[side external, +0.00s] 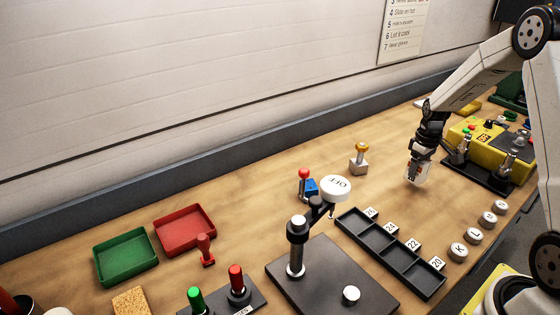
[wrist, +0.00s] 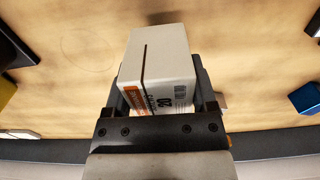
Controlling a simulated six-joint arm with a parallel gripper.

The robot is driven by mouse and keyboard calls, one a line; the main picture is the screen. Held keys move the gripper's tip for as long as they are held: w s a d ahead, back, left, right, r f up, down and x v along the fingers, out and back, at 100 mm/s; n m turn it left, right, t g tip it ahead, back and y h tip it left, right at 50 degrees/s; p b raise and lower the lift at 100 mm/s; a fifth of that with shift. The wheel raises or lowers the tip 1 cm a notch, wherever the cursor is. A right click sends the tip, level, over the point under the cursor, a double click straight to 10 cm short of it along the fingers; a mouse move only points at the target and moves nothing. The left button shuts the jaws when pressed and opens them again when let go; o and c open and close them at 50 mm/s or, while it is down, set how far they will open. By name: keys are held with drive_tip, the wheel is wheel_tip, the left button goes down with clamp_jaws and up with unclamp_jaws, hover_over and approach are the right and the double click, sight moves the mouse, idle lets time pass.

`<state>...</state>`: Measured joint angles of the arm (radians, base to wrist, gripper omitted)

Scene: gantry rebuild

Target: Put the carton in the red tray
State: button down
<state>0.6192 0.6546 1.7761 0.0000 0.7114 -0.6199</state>
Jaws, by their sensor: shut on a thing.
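My gripper (side external: 418,166) points down over the right part of the bench and is shut on the carton. The carton (side external: 416,177) is small and white. In the wrist view the carton (wrist: 158,65) shows an orange patch, a dark stripe and a barcode, and it sits between the fingers. I cannot tell exactly how far it is above the bench. The red tray (side external: 185,230) lies at the left of the bench in the side view, well away from my gripper. Its visible inside is empty.
A green tray (side external: 125,257) sits left of the red tray. A red-handled stamp (side external: 206,250) stands beside the red tray.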

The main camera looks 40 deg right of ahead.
drive_tip(key=s+a+r, duration=0.6)
drive_tip(key=s+r, duration=0.4)
drive_tip(key=s, duration=0.2)
drive_tip(key=shift+s+a+r, duration=0.15)
drive_tip(key=shift+a, duration=0.25)
idle(0.6)
drive_tip(key=w+a+f, duration=0.2)
drive_tip(key=w+a, duration=0.2)
drive_tip(key=a, duration=0.2)
drive_tip(key=w+a+f, duration=0.3)
drive_tip(key=w+a, duration=0.2)
drive_tip(key=a, duration=0.2)
drive_tip(key=w+a+f, duration=0.2)
drive_tip(key=w+a, duration=0.3)
drive_tip(key=a, duration=0.2)
drive_tip(key=shift+f, duration=0.15)
